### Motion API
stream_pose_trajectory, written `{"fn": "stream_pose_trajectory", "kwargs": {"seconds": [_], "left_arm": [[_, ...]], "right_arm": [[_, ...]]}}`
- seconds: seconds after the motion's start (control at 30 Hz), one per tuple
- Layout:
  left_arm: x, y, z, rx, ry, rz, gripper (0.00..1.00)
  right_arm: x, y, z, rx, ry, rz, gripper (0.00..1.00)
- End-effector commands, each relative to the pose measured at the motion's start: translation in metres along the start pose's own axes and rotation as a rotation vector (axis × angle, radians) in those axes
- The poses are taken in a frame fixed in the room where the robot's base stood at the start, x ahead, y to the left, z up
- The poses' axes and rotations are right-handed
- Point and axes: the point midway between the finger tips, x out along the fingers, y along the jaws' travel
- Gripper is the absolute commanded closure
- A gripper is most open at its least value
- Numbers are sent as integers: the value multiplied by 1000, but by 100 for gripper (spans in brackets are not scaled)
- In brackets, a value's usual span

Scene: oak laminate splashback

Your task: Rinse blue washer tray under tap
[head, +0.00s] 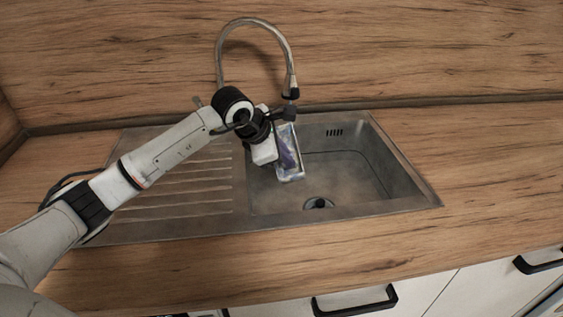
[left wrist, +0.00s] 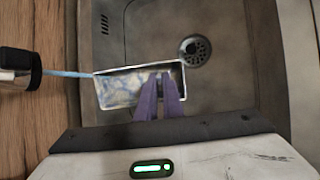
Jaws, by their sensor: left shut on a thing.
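The washer tray (head: 290,160) is a shallow rectangular box with a pale rim and a mottled blue-white inside. It is held tilted over the left part of the sink basin (head: 365,165). My left gripper (head: 277,148) is shut on the tray. In the left wrist view its two purple fingers (left wrist: 161,80) overlap the long side of the tray (left wrist: 118,88). The tap (head: 291,85) arches above, and its nozzle (left wrist: 18,65) shows at the left of the wrist view. A pale blue water stream (left wrist: 66,73) runs from it to the tray's near-nozzle end. My right gripper is not in view.
The drain (head: 319,204) is in the basin's front part, clear of the tray. A ribbed draining board (head: 180,190) lies left of the basin, under my left arm. The wooden splashback (head: 400,50) stands behind. The counter right of the sink (head: 490,170) is clear.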

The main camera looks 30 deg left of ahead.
Motion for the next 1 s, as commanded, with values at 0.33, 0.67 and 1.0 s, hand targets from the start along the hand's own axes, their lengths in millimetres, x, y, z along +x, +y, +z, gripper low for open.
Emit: {"fn": "stream_pose_trajectory", "kwargs": {"seconds": [0.33,0.67,1.0], "left_arm": [[26,22,7,1,0,2,100],[37,34,11,1,-1,0,100],[37,35,12,1,0,0,100]], "right_arm": [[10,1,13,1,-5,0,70],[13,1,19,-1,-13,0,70],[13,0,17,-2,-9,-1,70]]}}
